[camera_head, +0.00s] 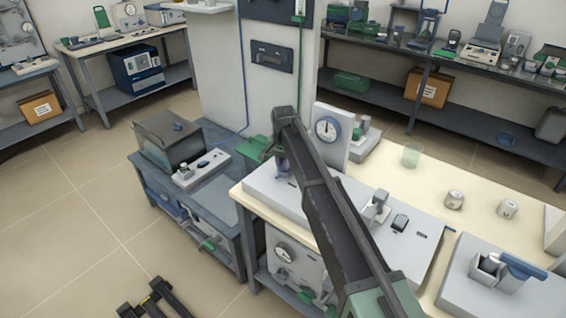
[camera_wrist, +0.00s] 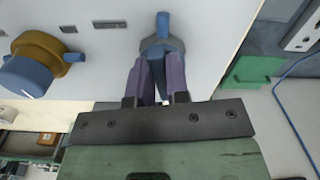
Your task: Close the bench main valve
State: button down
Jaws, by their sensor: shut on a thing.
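In the wrist view, a blue valve handle (camera_wrist: 162,28) stands out from a pale panel. My gripper (camera_wrist: 160,66) has its two purple fingers on either side of the handle's grey-blue body and is shut on it. The tip of the handle shows beyond the fingers; its lower part is hidden between them. In the head view, my gripper (camera_head: 283,163) is at the left end of the cream-topped bench, mostly hidden behind my dark arm. The valve cannot be made out there.
A brass fitting with a blue knob (camera_wrist: 32,75) sits left of the handle in the wrist view. A dark box (camera_head: 172,140) stands on the lower left bench.

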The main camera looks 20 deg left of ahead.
jog(key=n, duration=0.4)
jog(key=shift+d, duration=0.25)
jog(key=n, duration=0.4)
jog(key=shift+w+d, duration=0.1)
jog(key=shift+d, duration=0.1)
jog(key=n, duration=0.3)
jog(key=shift+w+d+n, duration=0.1)
jog(key=shift+d+n, duration=0.05)
jog(key=shift+n, duration=0.25)
jog(key=shift+w+d+n, duration=0.1)
jog(key=shift+w+n, duration=0.1)
jog(key=shift+n, duration=1.7)
jog(key=c, duration=1.1)
grip_release()
